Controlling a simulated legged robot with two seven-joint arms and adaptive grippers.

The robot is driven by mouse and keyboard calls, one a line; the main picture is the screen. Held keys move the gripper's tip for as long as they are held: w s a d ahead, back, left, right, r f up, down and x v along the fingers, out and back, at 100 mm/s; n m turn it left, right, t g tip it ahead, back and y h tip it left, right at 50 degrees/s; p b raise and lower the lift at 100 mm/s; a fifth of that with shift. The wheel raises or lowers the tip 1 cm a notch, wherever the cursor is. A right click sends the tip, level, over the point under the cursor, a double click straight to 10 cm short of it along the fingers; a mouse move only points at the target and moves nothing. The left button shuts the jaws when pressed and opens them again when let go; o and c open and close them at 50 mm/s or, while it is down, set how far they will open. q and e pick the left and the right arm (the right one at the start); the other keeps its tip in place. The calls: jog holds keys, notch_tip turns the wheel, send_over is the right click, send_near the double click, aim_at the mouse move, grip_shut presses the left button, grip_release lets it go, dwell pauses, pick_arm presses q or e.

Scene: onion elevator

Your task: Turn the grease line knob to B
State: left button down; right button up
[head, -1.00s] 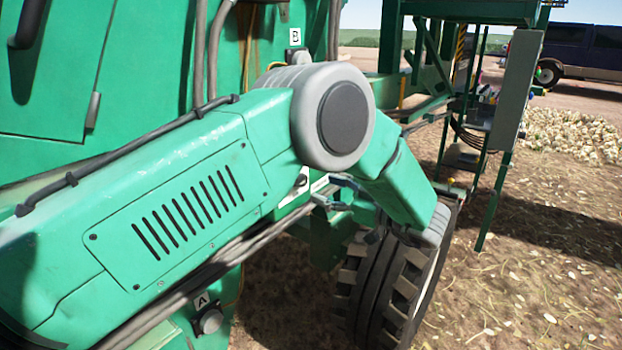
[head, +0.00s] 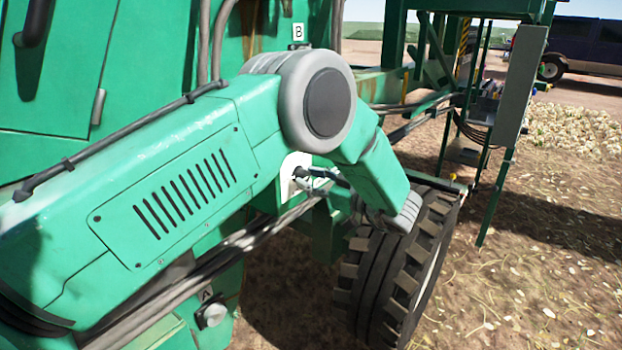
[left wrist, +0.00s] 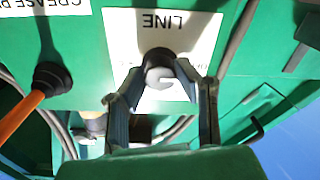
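The grease line knob (left wrist: 160,80) is a pale round knob on a dark stem, in front of a white plate marked LINE (left wrist: 190,30) in the left wrist view, where the text is upside down. My left gripper (left wrist: 159,72) is open, with one finger on each side of the knob; a gap shows on the left, and I cannot tell whether the right finger touches. In the head view my left gripper (head: 312,177) is small beside the white plate (head: 291,172), and the knob is not clear.
The green machine wall (head: 60,90) fills the left, with hoses along it. A large tyre (head: 395,270) stands below my forearm. An orange-handled plunger-like thing (left wrist: 45,85) is left in the wrist view. Open ground lies to the right.

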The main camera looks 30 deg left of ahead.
pick_arm(q)
jog(key=shift+a+r, duration=0.1)
jog(key=shift+r, duration=0.05)
jog(key=m+p, duration=0.1)
jog(key=m, duration=0.1)
jog(key=shift+m, duration=0.4)
jog(key=m+p, duration=0.1)
jog(key=m, duration=0.1)
jog(key=shift+r+m+p, duration=0.1)
jog(key=shift+m+p, duration=0.2)
jog(key=shift+m, duration=0.1)
jog(key=m+p, duration=0.1)
jog(key=m, duration=0.2)
jog(key=shift+m, duration=0.3)
jog(key=m+p, duration=0.1)
jog(key=m, duration=0.2)
jog(key=shift+w+m, duration=0.1)
jog(key=shift+m, duration=0.2)
jog(key=m+p, duration=0.1)
jog(key=m, duration=0.4)
jog(key=m+p, duration=0.1)
jog(key=m, duration=0.4)
jog(key=shift+m, duration=0.5)
